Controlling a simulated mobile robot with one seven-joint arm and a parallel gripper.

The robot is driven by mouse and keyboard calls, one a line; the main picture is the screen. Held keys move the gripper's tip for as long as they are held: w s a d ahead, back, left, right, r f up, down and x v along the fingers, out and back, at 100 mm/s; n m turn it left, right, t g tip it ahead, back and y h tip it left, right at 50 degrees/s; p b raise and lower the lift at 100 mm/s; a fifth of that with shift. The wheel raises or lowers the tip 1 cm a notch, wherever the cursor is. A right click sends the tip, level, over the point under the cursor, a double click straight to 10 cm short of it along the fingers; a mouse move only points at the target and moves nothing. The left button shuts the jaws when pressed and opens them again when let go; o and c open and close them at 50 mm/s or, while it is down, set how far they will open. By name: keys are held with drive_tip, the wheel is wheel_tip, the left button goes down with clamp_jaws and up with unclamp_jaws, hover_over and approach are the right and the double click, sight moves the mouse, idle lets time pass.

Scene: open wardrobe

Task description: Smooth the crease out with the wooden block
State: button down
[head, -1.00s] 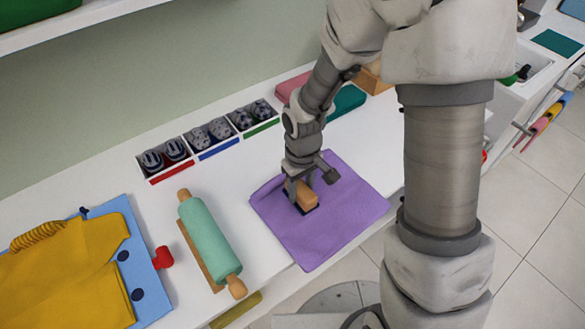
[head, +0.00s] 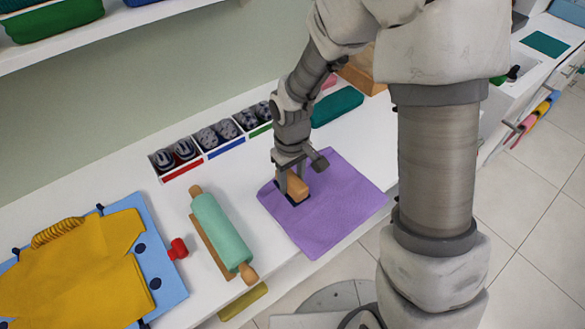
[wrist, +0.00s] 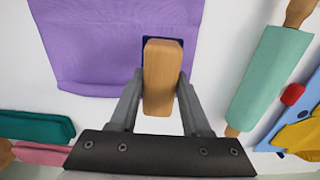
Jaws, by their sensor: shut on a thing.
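The purple cloth (head: 345,200) lies flat on the white counter, with one corner near the front edge. I cannot make out a clear crease in it. The wooden block (head: 298,187), tan with a dark blue base, stands on the left part of the cloth. My gripper (head: 291,186) is shut on the block from above, one finger on each side. The wrist view shows the block (wrist: 162,80) between my fingers, its base at or very near the cloth (wrist: 90,45) by the cloth's edge. The cloth under the block is hidden.
A green rolling pin (head: 221,232) lies just left of the cloth. A yellow garment (head: 75,265) on a blue board (head: 168,285) is farther left. Trays of dark rolled items (head: 208,137) and a teal folded cloth (head: 337,106) stand behind. The counter's front edge is close.

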drive_tip(key=shift+r+p, duration=0.75)
drive_tip(key=shift+r, duration=0.6)
